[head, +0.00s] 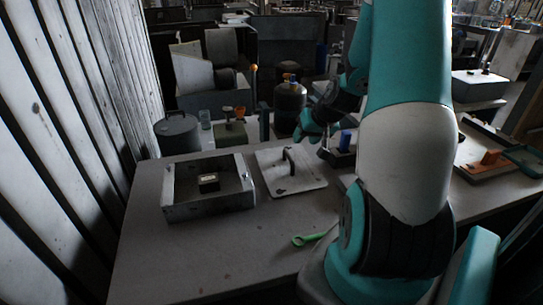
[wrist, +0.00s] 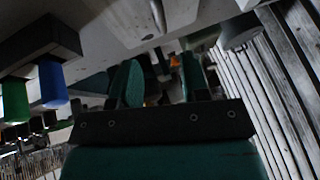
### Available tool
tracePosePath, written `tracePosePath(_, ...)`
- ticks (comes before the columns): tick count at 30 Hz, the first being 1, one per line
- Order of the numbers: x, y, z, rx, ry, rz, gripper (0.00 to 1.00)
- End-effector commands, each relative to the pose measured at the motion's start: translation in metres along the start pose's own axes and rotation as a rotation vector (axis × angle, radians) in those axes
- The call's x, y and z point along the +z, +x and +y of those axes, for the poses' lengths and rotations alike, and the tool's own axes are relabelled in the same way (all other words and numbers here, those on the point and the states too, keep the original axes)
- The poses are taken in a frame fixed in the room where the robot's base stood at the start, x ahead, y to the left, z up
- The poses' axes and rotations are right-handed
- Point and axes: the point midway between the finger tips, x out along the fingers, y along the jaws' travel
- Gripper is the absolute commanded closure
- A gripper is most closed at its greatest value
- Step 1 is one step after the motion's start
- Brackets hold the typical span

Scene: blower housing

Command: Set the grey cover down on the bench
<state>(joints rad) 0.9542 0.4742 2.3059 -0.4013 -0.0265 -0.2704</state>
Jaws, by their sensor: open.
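The grey cover (head: 305,182) is a flat square plate with a dark upright handle. It lies flat on the bench (head: 235,260), just right of the open grey housing box (head: 209,205), apart from it. In the wrist view, a pale plate with a handle, apparently the cover (wrist: 120,22), is at the top. My gripper (head: 308,132) is behind and above the cover in the head view, clear of its handle. In the wrist view my gripper (wrist: 163,80) has its two fingers apart with nothing held between them.
A small dark block (head: 208,183) sits inside the box. A green spanner-like tool (head: 304,240) lies near the front. A dark canister (head: 178,134) and a bottle (head: 290,105) stand behind. The bench's front left is clear.

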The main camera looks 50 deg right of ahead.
Motion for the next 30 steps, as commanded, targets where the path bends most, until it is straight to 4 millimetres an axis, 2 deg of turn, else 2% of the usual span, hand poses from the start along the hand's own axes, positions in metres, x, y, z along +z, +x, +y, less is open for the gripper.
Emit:
tracePosePath(2, 0.0, -0.001, -0.004, -0.005, -0.007, -0.003, 0.58)
tracePosePath(4, 0.0, -0.004, -0.022, -0.025, -0.038, -0.015, 0.58)
tracePosePath(5, 0.0, -0.006, -0.035, -0.04, -0.06, -0.027, 0.58)
tracePosePath(8, 0.01, -0.02, -0.102, -0.118, -0.181, -0.089, 0.58)
tracePosePath(9, 0.021, -0.03, -0.136, -0.157, -0.246, -0.124, 0.58)
tracePosePath(11, 0.044, -0.05, -0.186, -0.217, -0.355, -0.186, 0.58)
tracePosePath(12, 0.063, -0.065, -0.217, -0.255, -0.431, -0.23, 0.58)
tracePosePath(14, 0.096, -0.091, -0.255, -0.306, -0.546, -0.295, 0.58)
tracePosePath(15, 0.12, -0.109, -0.274, -0.334, -0.62, -0.337, 0.58)
tracePosePath(16, 0.137, -0.122, -0.285, -0.353, -0.675, -0.367, 0.58)
tracePosePath(18, 0.175, -0.152, -0.303, -0.389, -0.796, -0.431, 0.58)
tracePosePath(22, 0.229, -0.195, -0.31, -0.427, -0.968, -0.517, 0.58)
tracePosePath(25, 0.251, -0.213, -0.308, -0.438, -1.047, -0.553, 0.58)
tracePosePath(30, 0.261, -0.222, -0.305, -0.44, -1.085, -0.574, 0.58)
